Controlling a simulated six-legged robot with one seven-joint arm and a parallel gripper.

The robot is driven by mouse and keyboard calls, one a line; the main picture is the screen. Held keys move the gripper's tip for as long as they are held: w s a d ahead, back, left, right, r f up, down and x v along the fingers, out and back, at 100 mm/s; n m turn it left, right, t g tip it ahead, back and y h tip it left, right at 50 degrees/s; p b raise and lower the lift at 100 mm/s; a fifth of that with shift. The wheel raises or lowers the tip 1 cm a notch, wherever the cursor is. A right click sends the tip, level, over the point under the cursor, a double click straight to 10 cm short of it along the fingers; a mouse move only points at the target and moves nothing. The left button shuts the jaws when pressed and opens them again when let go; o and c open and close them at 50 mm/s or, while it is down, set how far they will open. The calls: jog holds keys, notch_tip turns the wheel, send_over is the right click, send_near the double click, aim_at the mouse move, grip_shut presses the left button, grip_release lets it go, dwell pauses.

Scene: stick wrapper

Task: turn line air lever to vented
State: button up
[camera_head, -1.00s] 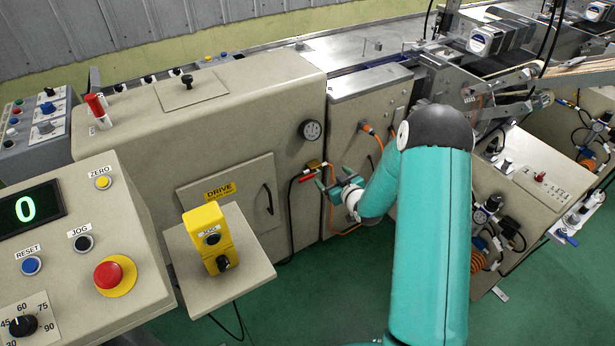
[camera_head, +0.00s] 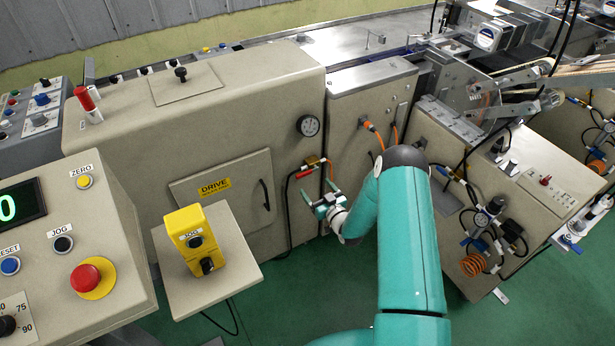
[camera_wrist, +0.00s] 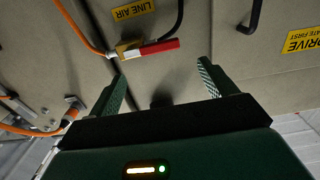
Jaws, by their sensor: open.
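The line air valve is a brass body (camera_wrist: 129,48) with a red lever (camera_wrist: 160,47), under a yellow LINE AIR label (camera_wrist: 133,10) in the wrist view. A black hose and an orange hose join it. The lever lies along the line of the black hose there. In the head view the red lever (camera_head: 306,174) sits low on the beige machine front. My gripper (camera_wrist: 161,72) is open and empty. Its two green fingers point toward the panel, with the lever ahead of and between them in the picture, apart from both. My gripper (camera_head: 319,188) also shows just below the lever in the head view.
A DRIVE door (camera_head: 225,195) with a black handle is left of the valve. A yellow jog box (camera_head: 192,240) stands on a small shelf nearer me. Orange hoses (camera_head: 376,135) hang at the right. Green floor (camera_head: 285,300) is open in front of the machine.

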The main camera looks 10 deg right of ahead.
aim_at(305, 174)
jog(key=x, duration=0.7)
jog(key=shift+c, duration=0.2)
jog(key=c, duration=1.4)
jog(key=shift+o, duration=0.2)
